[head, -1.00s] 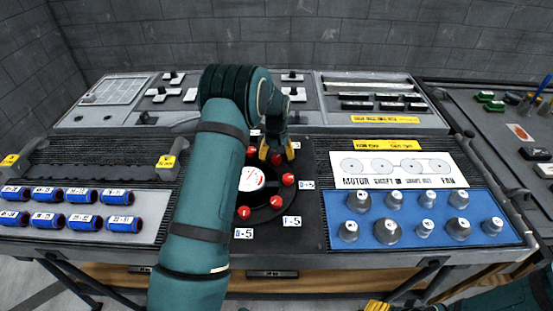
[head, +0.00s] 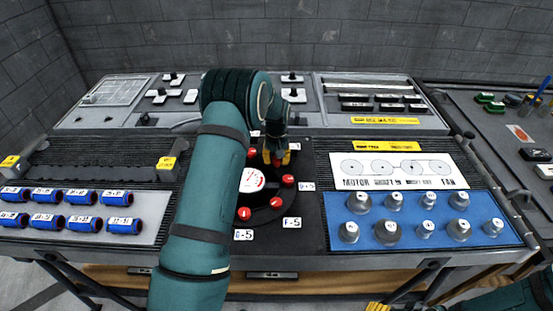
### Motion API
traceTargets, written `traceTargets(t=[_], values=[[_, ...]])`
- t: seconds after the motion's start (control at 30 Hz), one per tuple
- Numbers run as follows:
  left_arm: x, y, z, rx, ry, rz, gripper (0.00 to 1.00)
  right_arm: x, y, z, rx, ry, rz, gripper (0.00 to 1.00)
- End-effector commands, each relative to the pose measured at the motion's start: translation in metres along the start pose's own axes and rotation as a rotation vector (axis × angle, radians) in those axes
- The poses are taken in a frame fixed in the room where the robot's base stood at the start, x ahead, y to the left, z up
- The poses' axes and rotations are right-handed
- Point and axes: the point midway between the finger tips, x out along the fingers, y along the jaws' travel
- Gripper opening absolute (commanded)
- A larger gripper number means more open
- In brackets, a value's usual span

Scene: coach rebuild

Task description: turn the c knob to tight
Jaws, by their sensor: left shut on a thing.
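A black round plate with a white-faced gauge (head: 252,180) at its middle carries several red knobs in a ring. My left gripper (head: 277,157) points down at the back right of this ring. Its yellow fingertips are shut on a red knob (head: 277,162), which is mostly hidden between them. Other red knobs show at the right (head: 289,180), front right (head: 276,202) and front (head: 244,213). Small white labels stand beside the knobs; I cannot read which is c. My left forearm covers the ring's left side. My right gripper (head: 377,306) is cut off at the bottom edge.
A blue board with several grey cones (head: 395,230) lies to the right. Blue cylinders (head: 80,210) lie in rows at the left. Black-and-white switches (head: 292,94) stand on the panel behind.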

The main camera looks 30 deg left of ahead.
Motion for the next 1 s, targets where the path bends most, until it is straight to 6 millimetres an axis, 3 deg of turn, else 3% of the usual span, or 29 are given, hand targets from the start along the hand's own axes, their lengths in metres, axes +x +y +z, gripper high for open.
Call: traceTargets(t=[0.27,1.0], values=[[0.0008,-0.0001,0.0003,0.144,-0.001,0.001,0.0,0.0012,0.0004,0.0004,0.0,-0.001,0.0,0.67],[0.0008,-0.0007,0.0005,0.835,-0.002,0.001,0.0,0.0027,0.001,0.0014,-0.001,-0.003,0.0,0.67]])
